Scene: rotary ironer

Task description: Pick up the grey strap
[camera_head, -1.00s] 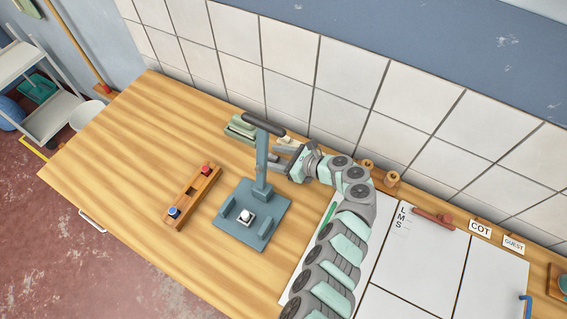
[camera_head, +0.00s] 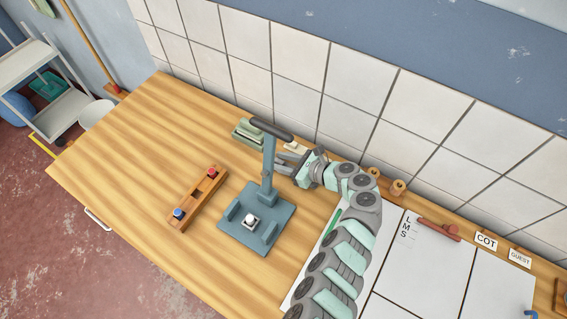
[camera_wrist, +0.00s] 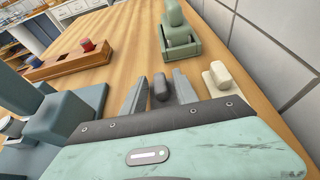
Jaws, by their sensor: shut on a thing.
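A dark grey rounded piece (camera_wrist: 160,86), which I take to be the grey strap, sits between my two fingers in the wrist view. My gripper (camera_wrist: 158,92) is shut on it, low over the wooden table. In the head view my gripper (camera_head: 284,160) is just right of the blue-grey press's upright lever, which partly hides the fingertips. I cannot make out the grey strap in the head view.
A cream piece (camera_wrist: 217,78) lies close right of my fingers. A green clamp-like object (camera_wrist: 180,42) stands beyond them. The blue-grey press (camera_head: 258,218) is close by. A wooden block with red and blue knobs (camera_head: 198,198) lies left. The tiled wall borders the table.

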